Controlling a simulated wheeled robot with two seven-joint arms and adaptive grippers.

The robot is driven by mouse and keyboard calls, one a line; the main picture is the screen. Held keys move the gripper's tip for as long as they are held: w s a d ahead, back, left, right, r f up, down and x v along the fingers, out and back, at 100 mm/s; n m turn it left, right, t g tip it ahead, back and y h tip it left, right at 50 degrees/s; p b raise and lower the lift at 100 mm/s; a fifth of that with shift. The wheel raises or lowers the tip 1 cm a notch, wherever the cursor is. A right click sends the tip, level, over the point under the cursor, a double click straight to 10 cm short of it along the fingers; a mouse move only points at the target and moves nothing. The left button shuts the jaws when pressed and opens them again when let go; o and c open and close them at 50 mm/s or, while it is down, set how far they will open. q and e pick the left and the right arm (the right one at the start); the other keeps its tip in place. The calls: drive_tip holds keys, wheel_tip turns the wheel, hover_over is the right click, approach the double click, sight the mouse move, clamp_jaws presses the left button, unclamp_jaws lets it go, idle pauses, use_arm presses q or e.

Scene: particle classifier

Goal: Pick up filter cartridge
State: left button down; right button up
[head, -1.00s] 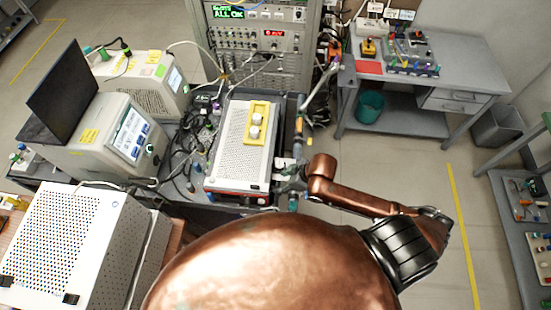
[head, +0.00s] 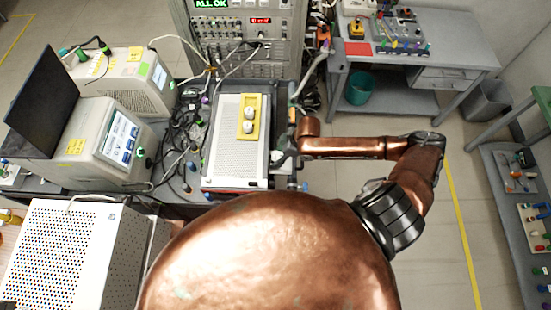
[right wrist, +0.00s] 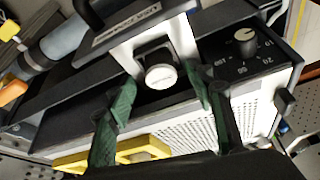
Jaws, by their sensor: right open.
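I cannot tell for sure which part is the filter cartridge. My right gripper (head: 282,158) is at the right side of this box, small and partly hidden by my arm. In the right wrist view its green fingers (right wrist: 166,105) are open and apart. A round white knob-like piece (right wrist: 161,77) in a dark square recess of a white part shows between and beyond them, with no visible contact. The yellow holder (right wrist: 143,147) shows at lower left there. My left gripper is out of view.
A black dial (right wrist: 245,38) with numbers is beside the white part. Cables (head: 190,140) and a grey instrument with a screen (head: 85,140) lie left of the box. An instrument rack (head: 245,45) stands behind.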

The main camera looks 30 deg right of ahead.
drive_tip(key=shift+w+a+f, duration=0.2)
drive_tip(key=shift+a+f, duration=0.05)
drive_tip(key=shift+f, duration=0.55)
drive_tip(key=c, duration=0.5)
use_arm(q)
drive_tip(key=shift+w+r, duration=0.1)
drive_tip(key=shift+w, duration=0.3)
use_arm(e)
drive_tip(key=c, duration=0.7)
drive_tip(key=shift+r, duration=0.1)
drive_tip(key=shift+c, duration=0.2)
